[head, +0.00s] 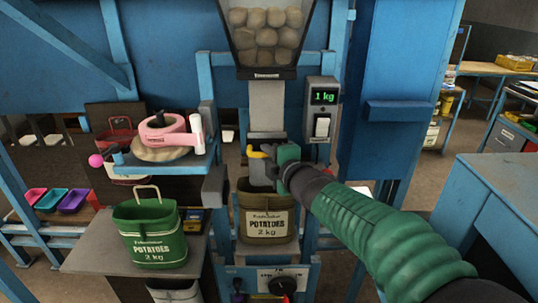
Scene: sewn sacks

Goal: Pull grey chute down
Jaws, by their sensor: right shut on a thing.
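The grey chute (266,104) hangs below a dark hopper (265,72) that holds several potatoes. Its lower grey part reaches down toward the mouth of an olive potato sack (267,225) marked 2 kg. My right gripper (268,155), on a green sleeved arm from the right, is shut at the chute's lower part, beside a small yellow piece. The gripper hides part of the chute, so the exact grip is hard to see. My left gripper is not in view.
A scale display (324,97) right of the chute reads 1 kg. A green potato sack (150,236) with a raised handle stands on the left bench. A pink sewing machine (163,131) sits on a blue shelf behind it. Blue posts flank the chute.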

